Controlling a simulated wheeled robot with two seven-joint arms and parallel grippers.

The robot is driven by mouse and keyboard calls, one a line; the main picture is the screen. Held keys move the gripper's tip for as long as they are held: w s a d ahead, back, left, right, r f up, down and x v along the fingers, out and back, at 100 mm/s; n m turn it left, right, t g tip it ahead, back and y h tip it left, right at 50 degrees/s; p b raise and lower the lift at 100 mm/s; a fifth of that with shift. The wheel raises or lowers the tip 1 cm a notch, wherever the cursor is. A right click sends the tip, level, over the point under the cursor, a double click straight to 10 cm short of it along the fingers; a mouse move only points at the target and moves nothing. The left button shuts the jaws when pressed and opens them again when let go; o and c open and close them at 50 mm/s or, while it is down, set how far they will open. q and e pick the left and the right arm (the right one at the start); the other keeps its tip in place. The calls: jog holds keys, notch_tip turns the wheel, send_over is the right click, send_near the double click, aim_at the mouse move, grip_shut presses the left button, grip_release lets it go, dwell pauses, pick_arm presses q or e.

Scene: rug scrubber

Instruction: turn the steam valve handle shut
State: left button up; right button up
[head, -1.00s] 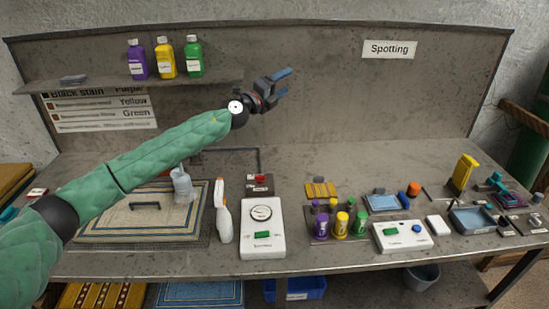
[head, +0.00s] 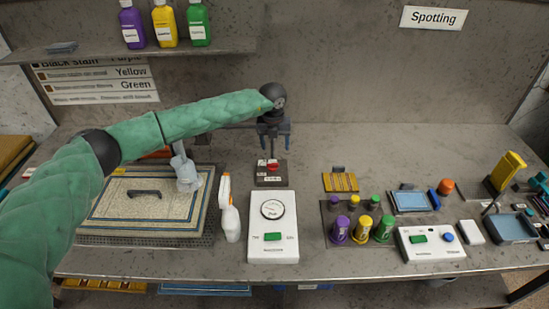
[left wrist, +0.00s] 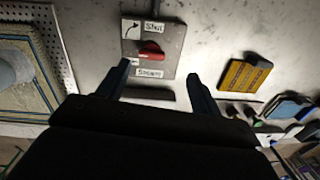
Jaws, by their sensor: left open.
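The steam valve is a red handle (head: 272,167) on a dark grey plate (head: 270,181), behind the white dial box on the bench. In the left wrist view the red handle (left wrist: 150,50) lies roughly crosswise on its plate (left wrist: 150,68), between labels reading "Shut" and "Steam", with a curved arrow at upper left. My left gripper (head: 273,144) points down just above and behind the valve. In the left wrist view its two fingers (left wrist: 160,80) are open and empty, apart from the handle. My right gripper is not in view.
A white dial box (head: 272,230) stands in front of the valve. A white spray bottle (head: 229,212) and a framed rug (head: 140,215) are to the left. A yellow brush pad (head: 340,182) and several capped bottles stand to the right. A shelf (head: 130,55) overhangs the back left.

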aim_at(273, 163)
pick_arm(q)
jog(key=shift+s+a+r, duration=0.1)
jog(key=shift+s+a, duration=0.3)
jog(key=shift+a, duration=0.05)
jog(key=shift+n, duration=0.4)
jog(key=shift+w+f+p, duration=0.2)
jog(key=shift+f+p, duration=0.1)
jog(key=shift+f, duration=0.25)
notch_tip(273, 163, down, 5)
jog(key=p, duration=0.3)
jog(key=shift+s+f, duration=0.1)
jog(key=shift+f, duration=0.1)
jog(key=shift+f+p, duration=0.35)
jog(key=shift+f, duration=0.4)
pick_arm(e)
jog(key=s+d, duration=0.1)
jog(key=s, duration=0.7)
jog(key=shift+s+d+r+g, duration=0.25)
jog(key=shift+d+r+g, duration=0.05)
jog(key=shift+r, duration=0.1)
pick_arm(q)
jog(key=c, duration=1)
jog(key=shift+f, duration=0.1)
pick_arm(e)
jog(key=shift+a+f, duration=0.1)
